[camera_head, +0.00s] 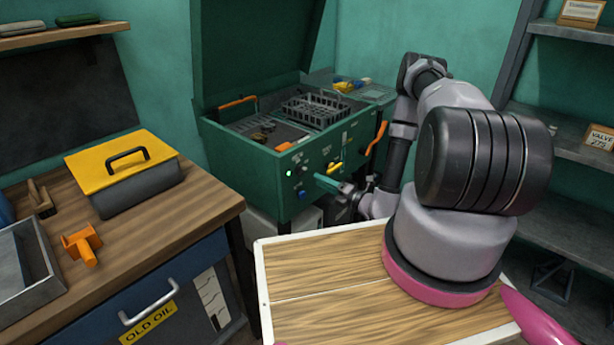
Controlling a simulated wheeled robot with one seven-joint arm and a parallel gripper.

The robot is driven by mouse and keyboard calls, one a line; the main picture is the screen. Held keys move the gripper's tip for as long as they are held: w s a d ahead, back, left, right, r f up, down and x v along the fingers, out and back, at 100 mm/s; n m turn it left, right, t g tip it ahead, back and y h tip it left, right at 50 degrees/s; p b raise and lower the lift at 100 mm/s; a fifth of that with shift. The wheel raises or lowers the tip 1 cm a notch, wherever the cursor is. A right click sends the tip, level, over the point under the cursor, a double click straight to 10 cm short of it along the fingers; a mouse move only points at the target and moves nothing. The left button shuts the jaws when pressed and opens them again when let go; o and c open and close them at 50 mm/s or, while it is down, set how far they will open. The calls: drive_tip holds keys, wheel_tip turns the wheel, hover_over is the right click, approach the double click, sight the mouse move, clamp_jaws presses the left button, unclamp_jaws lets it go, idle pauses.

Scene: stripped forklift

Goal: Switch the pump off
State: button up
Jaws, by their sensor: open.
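A green parts washer (255,165) with its lid raised stands at the back centre. Its front panel (315,165) carries a small lit green lamp (289,175), a blue knob (302,194), a yellow lever (335,168) and small labels too blurred to read. I cannot tell which control is the pump's switch. A teal bar-shaped part (327,183) shows at the panel's lower right, close to my gripper. My gripper (346,198) is at the lower right of the panel, open, with its fingers partly hidden by the arm and small in view. I cannot tell whether it touches anything.
A wooden bench (180,215) on the left holds a yellow-lidded box (125,165), an orange tool (83,243), brushes and a grey metal tray (25,268). An orange handle (377,138) projects from the washer's right side. Grey shelves (570,150) stand on the right.

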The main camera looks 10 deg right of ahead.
sight(303, 173)
drive_tip(key=x, duration=0.7)
clamp_jaws()
